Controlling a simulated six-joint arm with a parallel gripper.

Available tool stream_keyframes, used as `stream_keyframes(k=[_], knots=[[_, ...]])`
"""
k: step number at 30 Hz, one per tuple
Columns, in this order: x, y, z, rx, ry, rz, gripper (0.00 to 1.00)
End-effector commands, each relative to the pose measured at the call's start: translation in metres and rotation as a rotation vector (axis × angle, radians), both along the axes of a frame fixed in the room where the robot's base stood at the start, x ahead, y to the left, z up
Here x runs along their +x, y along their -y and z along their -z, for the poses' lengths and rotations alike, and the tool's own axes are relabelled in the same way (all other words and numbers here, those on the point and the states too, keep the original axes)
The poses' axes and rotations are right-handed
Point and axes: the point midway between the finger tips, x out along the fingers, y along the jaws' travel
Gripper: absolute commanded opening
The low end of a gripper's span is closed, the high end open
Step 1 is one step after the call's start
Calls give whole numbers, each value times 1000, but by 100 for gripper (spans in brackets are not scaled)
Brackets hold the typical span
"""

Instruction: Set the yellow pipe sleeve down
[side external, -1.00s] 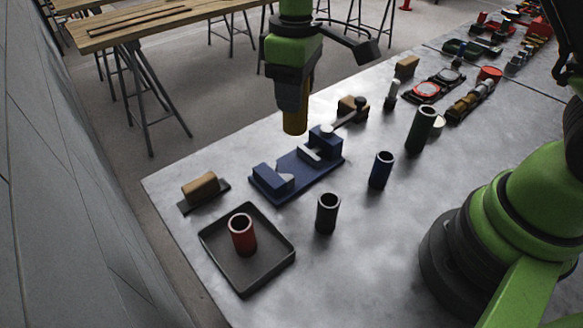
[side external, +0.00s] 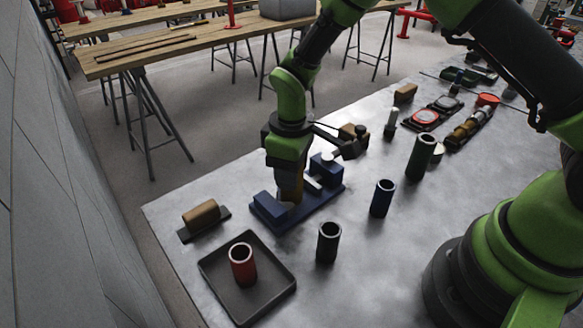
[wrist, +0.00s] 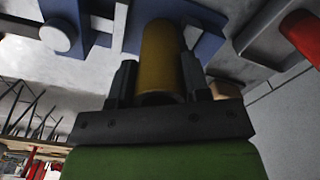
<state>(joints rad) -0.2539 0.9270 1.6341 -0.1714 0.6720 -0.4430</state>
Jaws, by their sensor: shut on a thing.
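The yellow pipe sleeve (side external: 290,193) is in my gripper (side external: 289,180), low over the blue vise (side external: 267,206). In the wrist view the sleeve (wrist: 160,58) shows between the two dark fingers of my gripper (wrist: 160,80), which are shut on it. The sleeve's far end reaches in front of the vise's blue body (wrist: 205,45). In the side view the sleeve looks upright and sits at the gap between the vise's blocks. Its lower end is partly hidden, so I cannot tell whether it touches the vise.
A red sleeve (side external: 242,264) stands in a black tray (side external: 275,297) at the front left. A black sleeve (side external: 328,243), a blue sleeve (side external: 382,198) and a green sleeve (side external: 420,157) stand to the right. A brown block (side external: 201,216) lies left of the vise.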

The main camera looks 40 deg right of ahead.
Motion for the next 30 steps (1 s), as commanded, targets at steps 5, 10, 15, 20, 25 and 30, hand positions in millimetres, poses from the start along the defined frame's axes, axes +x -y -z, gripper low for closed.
stream_keyframes(k=[5,10,15,20,25,30], knots=[[0,0,3,0,0,0,50],[0,0,2,0,0,-1,69],[0,0,2,0,0,-1,69],[1,0,-10,1,3,-1,69],[1,0,-45,1,6,-1,69],[1,0,-83,0,7,-1,69]])
